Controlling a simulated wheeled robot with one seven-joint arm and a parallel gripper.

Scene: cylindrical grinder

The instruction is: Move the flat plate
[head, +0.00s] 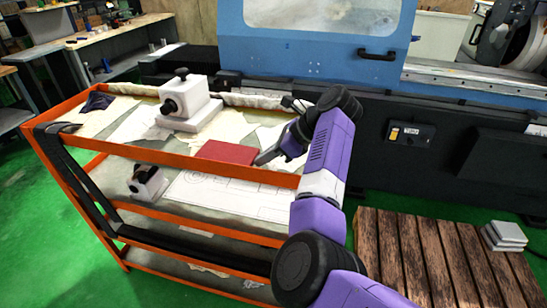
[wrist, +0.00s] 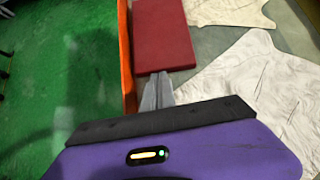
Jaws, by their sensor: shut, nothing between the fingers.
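A flat red plate (head: 226,152) lies on the top shelf of the orange cart (head: 248,177), close to its near rail. In the wrist view the red plate (wrist: 162,36) is at the top centre, beside the orange rail. My gripper (head: 260,160) is at the plate's right end in the head view. In the wrist view the closed fingertips of my gripper (wrist: 160,76) are at the plate's near short edge. I cannot tell whether they touch it. The fingers are together with nothing between them.
A white block-shaped device (head: 188,103) with black knobs stands on the same shelf, left of the plate. Crumpled papers (head: 140,122) lie around it. A grinder with a blue cover (head: 310,55) stands behind. Grey flat blocks (head: 505,235) sit on a wooden pallet (head: 430,260) at right.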

